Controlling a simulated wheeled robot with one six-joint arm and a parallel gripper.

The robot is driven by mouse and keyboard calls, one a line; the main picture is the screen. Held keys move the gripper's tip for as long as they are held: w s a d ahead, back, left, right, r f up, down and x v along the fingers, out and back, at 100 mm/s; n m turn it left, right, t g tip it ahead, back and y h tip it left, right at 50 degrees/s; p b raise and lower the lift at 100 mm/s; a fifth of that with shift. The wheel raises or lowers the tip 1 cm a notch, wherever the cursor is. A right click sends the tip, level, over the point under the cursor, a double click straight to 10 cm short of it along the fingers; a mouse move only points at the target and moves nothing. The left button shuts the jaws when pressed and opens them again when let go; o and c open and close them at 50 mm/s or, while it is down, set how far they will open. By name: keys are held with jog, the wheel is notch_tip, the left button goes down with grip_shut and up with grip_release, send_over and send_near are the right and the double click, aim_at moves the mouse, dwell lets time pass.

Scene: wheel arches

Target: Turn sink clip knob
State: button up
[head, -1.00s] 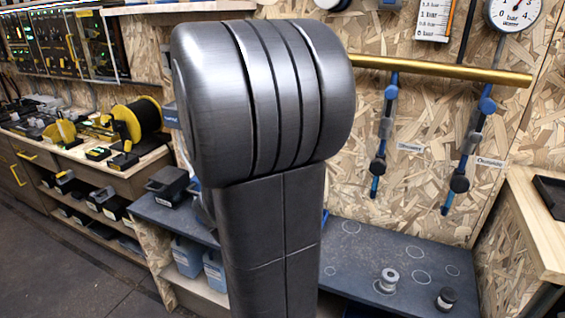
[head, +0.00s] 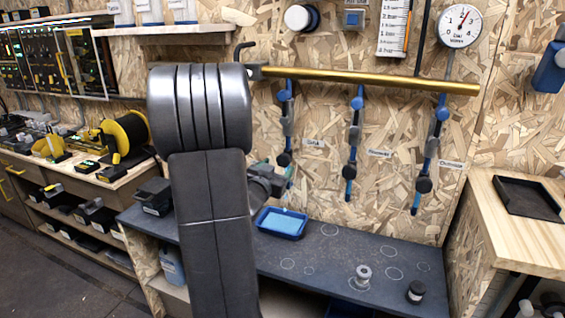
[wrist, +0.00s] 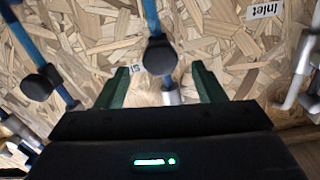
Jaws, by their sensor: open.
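Three blue pipes hang from a brass rail (head: 370,80) on the chipboard wall, each with a black knob low down. The sink pipe (head: 286,100) is the leftmost, beside a small label that seems to read Sink (head: 313,142). Its black knob (head: 283,159) also shows in the wrist view (wrist: 160,57), which looks upside down. My gripper (wrist: 162,70) is open, with its green fingers on either side of the knob's line. The knob appears between or just beyond the fingertips; I see no clear contact. In the head view my arm hides part of this area.
A grey shelf (head: 330,255) below the pipes holds a blue tray (head: 282,222), a metal fitting (head: 362,276) and a black-topped one (head: 417,291). A neighbouring pipe's knob (wrist: 37,86) is left in the wrist view. A wooden bench (head: 535,230) stands at right.

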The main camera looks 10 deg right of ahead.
aim_at(283, 162)
jog(key=x, duration=0.5)
jog(key=shift+w+d, duration=0.15)
jog(key=shift+w, duration=0.05)
jog(key=c, duration=1)
jog(key=shift+f+m+b, duration=0.25)
jog(key=shift+m+b, duration=0.75)
jog(key=shift+b, duration=0.15)
jog(key=shift+r+m+b, duration=0.25)
jog(key=shift+m+b, duration=0.4)
jog(key=shift+m, duration=0.65)
jog(key=o, duration=1)
jog(key=shift+s, duration=0.1)
